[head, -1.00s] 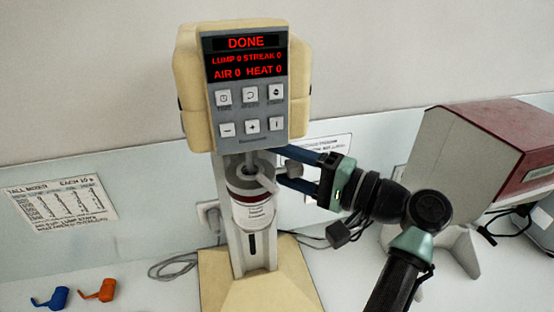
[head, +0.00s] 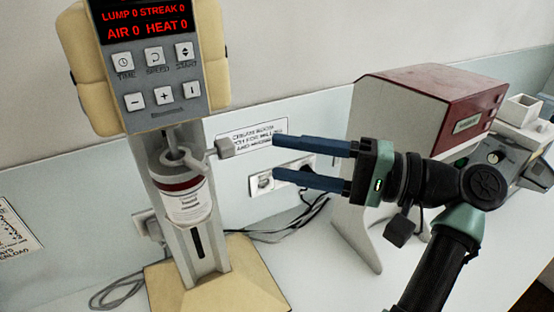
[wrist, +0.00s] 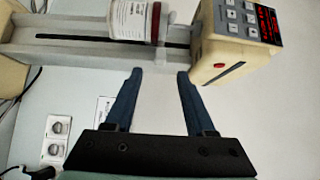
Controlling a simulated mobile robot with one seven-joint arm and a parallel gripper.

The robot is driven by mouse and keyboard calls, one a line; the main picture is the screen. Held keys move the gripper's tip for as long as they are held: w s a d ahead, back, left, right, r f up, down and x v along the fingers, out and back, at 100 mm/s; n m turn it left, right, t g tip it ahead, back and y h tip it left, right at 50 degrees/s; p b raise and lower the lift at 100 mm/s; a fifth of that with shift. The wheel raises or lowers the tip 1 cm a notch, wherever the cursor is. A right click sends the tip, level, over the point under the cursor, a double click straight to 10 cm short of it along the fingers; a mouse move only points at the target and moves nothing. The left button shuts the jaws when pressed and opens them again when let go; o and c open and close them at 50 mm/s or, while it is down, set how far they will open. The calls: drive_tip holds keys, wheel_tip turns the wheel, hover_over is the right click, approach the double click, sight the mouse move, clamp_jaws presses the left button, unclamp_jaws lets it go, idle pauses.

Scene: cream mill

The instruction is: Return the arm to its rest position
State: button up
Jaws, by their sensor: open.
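My gripper (head: 250,162) is in the middle of the head view, with its two blue fingers spread and nothing between them. It points left at the mill and is apart from it. The cream mill (head: 75,65) stands at the left with a red display (head: 145,22) and a keypad. A white labelled container (head: 187,200) with a dark red band sits in the mill, and a grey knob (head: 225,147) juts out beside it. In the wrist view my gripper (wrist: 158,72) is also open, with the container (wrist: 128,18) and mill (wrist: 205,50) beyond the fingertips.
A red and grey machine (head: 430,95) stands behind my arm at the right, with another grey device (head: 495,155) beside it. Wall sockets (head: 262,182) and black cables (head: 300,222) are behind the gripper. The white counter is bare between the mill base (head: 255,290) and my arm.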

drive_tip(key=w+a+m+t+h, duration=0.1)
drive_tip(key=w+a+t+h, duration=0.1)
drive_tip(key=w+t+h, duration=0.4)
wheel_tip(320, 180, up, 9)
drive_tip(key=d+n+t+h, duration=0.1)
drive_tip(key=d+t+h, duration=0.1)
drive_tip(key=t+h, duration=0.45)
drive_tip(key=s+d+r+n+t+h+b, duration=0.1)
drive_tip(key=s+r+t+h, duration=0.4)
drive_tip(key=s+r+t, duration=0.6)
drive_tip(key=s+r+n, duration=0.1)
drive_tip(key=s+r, duration=0.5)
drive_tip(key=shift+d, duration=0.15)
drive_tip(key=shift+t, duration=0.25)
